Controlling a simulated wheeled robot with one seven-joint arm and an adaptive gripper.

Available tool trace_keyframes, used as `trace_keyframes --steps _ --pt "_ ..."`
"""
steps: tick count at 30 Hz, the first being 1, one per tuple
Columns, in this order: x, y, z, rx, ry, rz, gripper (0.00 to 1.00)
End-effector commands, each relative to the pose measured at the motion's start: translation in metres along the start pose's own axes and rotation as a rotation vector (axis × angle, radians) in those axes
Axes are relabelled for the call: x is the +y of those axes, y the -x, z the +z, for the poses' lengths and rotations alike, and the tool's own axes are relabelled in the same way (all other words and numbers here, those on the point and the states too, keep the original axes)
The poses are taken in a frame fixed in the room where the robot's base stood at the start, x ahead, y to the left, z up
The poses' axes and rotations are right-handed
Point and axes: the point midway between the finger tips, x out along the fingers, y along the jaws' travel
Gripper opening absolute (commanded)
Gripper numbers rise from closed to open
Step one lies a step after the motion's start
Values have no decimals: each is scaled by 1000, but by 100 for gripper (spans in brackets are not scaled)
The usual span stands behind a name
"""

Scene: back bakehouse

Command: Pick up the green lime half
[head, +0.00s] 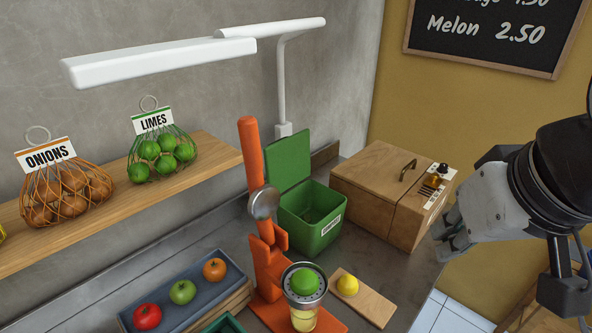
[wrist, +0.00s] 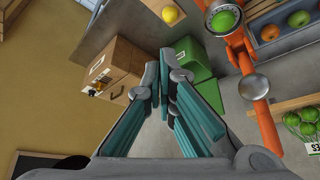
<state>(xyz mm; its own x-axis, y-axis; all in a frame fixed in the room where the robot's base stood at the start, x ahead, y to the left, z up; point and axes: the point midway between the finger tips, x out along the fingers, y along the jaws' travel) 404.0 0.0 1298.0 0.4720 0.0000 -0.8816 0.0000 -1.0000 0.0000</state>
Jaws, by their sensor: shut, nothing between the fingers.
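The green lime half (head: 305,281) sits dome side up on the strainer of the orange juicer (head: 262,215), above a glass (head: 303,320) with pale yellow juice. In the wrist view the lime half (wrist: 223,20) shows near the top, right of centre. My gripper (head: 443,238) is in the air at the right of the head view, well away from the lime half. In the wrist view my gripper (wrist: 163,62) has its fingers together with nothing between them.
A yellow lemon (head: 347,285) lies on a small board (head: 372,300) right of the juicer. A green open-lidded bin (head: 310,222) and a wooden box (head: 385,195) stand behind. A grey tray (head: 205,309) holds fruit. A shelf (head: 215,158) bears nets of limes and onions.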

Motion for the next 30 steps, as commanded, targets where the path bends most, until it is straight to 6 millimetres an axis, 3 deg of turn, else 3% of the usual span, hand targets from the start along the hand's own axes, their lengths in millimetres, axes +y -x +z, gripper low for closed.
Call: trace_keyframes --steps 9,11,18,23,30 --pt "0 0 0 0 0 0 0" --pt "0 0 0 0 0 0 11" --pt "-13 -10 -18 -72 5 35 66" --pt "-37 -33 -41 -174 11 69 68" --pt "-87 -79 -64 -320 18 70 68"
